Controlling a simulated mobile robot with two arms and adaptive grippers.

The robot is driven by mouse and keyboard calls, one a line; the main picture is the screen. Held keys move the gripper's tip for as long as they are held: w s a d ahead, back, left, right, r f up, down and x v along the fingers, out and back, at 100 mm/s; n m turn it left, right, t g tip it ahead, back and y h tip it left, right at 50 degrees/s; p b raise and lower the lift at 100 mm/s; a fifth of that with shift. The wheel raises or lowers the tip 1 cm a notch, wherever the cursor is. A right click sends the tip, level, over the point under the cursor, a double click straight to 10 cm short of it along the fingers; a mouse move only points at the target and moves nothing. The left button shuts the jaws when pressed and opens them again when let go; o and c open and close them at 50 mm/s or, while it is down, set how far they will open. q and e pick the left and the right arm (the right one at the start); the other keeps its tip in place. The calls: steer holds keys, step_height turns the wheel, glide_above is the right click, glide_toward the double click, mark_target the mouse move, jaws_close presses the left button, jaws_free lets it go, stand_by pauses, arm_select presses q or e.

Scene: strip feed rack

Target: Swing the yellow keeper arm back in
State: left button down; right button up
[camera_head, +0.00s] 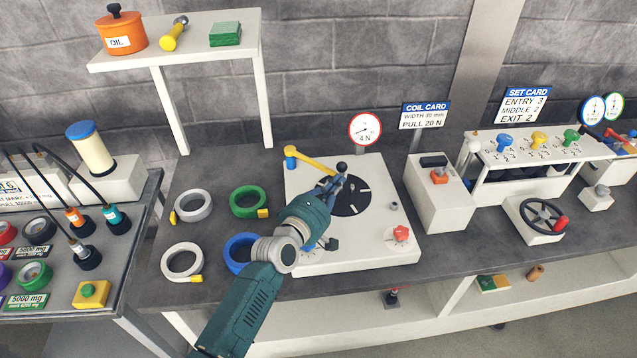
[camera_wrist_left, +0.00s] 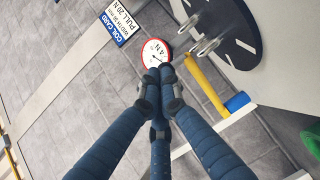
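The yellow keeper arm (camera_head: 314,159) runs from a blue pivot post (camera_head: 291,163) at the back left of the white coil machine (camera_head: 390,238) to the edge of the black disc (camera_head: 352,197). A black ball knob (camera_head: 342,167) stands by its free end. In the left wrist view the arm (camera_wrist_left: 207,84) lies to the right of the fingertips, with the blue post (camera_wrist_left: 238,102) beyond. My left gripper (camera_head: 332,186) is above the disc, just in front of the knob. Its fingertips (camera_wrist_left: 160,75) come together, with nothing visible between them. Contact with the knob cannot be told. My right gripper is out of view.
A round gauge (camera_head: 365,129) stands behind the machine. A red star knob (camera_head: 401,233) is at its front right. White, green (camera_head: 247,199) and blue coils lie to the left. A white box with an orange button (camera_head: 439,177) stands to the right.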

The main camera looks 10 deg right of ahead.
arm_select(q)
steer(key=s+d+r+p, duration=0.1)
steer(key=s+p, duration=0.5)
steer(key=s, duration=0.4)
steer(key=shift+s+d+r+p, duration=0.15)
steer(key=shift+s+r+p, duration=0.1)
steer(key=shift+r+p, duration=0.1)
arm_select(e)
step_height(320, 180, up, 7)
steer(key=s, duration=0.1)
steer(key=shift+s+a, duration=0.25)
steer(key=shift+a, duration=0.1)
